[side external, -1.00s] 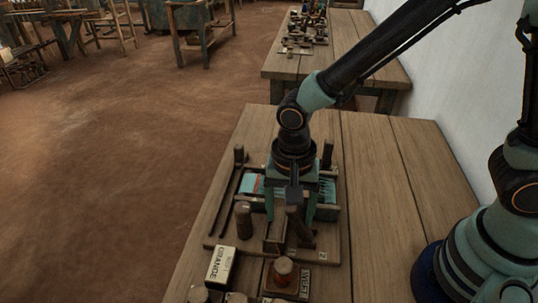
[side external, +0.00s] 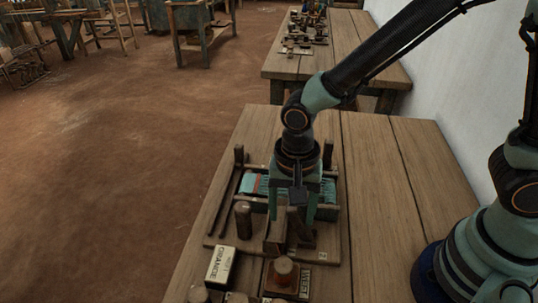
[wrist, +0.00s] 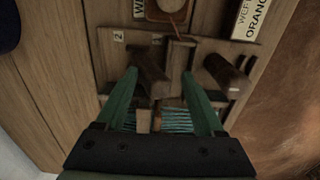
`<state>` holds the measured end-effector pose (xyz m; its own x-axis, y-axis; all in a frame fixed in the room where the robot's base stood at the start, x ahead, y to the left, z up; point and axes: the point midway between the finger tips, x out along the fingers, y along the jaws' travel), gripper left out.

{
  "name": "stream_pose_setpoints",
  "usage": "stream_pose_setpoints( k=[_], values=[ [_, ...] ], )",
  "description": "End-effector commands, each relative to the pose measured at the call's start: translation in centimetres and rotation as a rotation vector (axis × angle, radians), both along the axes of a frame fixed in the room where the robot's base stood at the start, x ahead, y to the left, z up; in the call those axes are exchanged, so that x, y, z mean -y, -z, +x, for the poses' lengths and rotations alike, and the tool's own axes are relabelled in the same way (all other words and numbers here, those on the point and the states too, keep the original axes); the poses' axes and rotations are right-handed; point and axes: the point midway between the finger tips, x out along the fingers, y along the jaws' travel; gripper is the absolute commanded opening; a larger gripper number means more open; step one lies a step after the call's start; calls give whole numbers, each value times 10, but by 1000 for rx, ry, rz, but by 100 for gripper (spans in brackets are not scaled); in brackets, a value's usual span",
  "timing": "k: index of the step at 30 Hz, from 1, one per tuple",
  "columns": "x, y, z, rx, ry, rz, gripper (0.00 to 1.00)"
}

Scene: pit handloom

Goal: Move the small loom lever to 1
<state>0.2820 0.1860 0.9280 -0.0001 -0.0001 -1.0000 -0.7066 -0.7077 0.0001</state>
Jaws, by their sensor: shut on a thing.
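The small loom (side external: 213,240) stands on the wooden table, with teal warp threads (side external: 256,184) across its middle. My gripper (side external: 290,218) is lowered over its right part, its teal fingers on either side of a short dark lever (side external: 297,222). In the wrist view, my gripper (wrist: 160,73) has the dark brown lever (wrist: 151,72) between its fingers, close to the left fingertip. The exact contact is hard to see. A small label reading 2 (side external: 322,255) lies at the loom's front right corner; it also shows in the wrist view (wrist: 118,37). No label 1 is visible.
A brown post (side external: 243,218) stands left of my gripper. A white box marked ORANGE (side external: 221,266) and a round-knobbed block (side external: 283,271) stand in front of the loom. The table (side external: 385,200) is clear to the right. Another table (side external: 350,60) stands behind.

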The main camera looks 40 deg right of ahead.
Motion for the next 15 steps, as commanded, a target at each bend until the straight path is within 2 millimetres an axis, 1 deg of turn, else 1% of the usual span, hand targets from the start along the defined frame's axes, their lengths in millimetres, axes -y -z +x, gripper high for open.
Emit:
stream_pose_setpoints(
  k=[8,15],
  values=[
    [-1,-2,2,8,0,5,62],
    [-1,-20,2,8,1,5,62]
  ],
)
